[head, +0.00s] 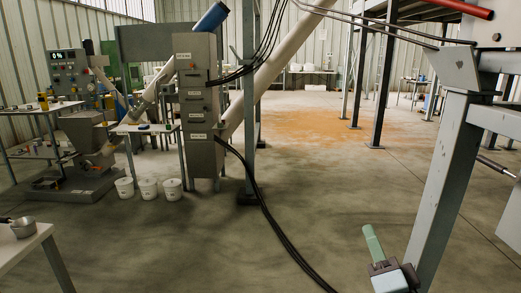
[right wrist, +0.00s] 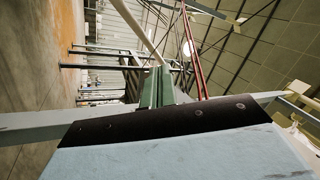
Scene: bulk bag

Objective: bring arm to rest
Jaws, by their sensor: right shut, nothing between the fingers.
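My right gripper (head: 372,243) shows at the bottom right of the head view, beside the lower part of a grey steel post. Its green fingers are shut together with nothing between them and point up. In the right wrist view the shut green fingers (right wrist: 157,88) stand up past the dark edge of the gripper body. My left gripper and arm are not in view.
A grey steel frame post (head: 447,185) stands close on the right of my right gripper. Black cables (head: 262,200) run down to the floor. White buckets (head: 148,188) stand by a grey cabinet (head: 199,110). A table corner (head: 28,240) with a metal pan is at lower left.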

